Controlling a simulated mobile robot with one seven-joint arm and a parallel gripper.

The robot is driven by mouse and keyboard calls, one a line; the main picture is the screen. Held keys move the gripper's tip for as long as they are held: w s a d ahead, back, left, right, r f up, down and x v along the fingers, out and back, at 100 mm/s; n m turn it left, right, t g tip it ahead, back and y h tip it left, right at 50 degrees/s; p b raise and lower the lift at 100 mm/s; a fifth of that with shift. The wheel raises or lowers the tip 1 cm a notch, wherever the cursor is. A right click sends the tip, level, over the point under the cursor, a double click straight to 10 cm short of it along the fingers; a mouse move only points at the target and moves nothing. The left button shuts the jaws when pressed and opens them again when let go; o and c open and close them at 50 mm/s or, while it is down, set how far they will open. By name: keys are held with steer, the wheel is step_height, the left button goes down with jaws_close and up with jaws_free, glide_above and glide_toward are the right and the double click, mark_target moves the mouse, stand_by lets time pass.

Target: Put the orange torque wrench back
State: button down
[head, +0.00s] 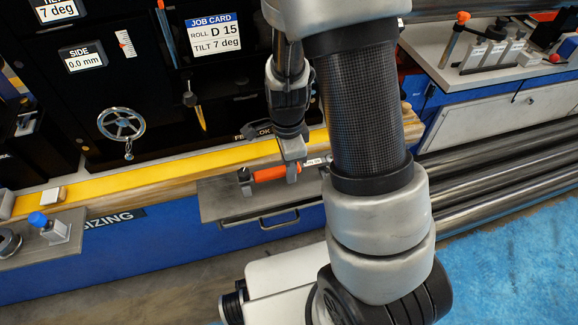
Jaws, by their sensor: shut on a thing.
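The orange torque wrench (268,173) lies sideways at the grey shelf (232,206) on the front of the blue machine. Its orange grip is at the left and its shaft runs right, partly hidden behind my gripper. My arm hides the area to the right.
A yellow rail (150,182) runs behind the shelf. A black panel holds a job card (214,35) and a handwheel (121,124). A blue-capped block (48,228) stands at left. Long metal tubes (500,165) lie at right. A bench (480,60) with tools is at upper right.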

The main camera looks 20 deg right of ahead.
steer(key=c, duration=1)
jaws_free()
steer(key=shift+r+p, duration=2.8)
steer(key=shift+r, duration=0.2)
step_height(320, 180, up, 17)
steer(key=p, duration=0.4)
steer(key=shift+a+r+p, duration=0.2)
steer(key=shift+a+p, duration=0.05)
steer(key=shift+p, duration=0.1)
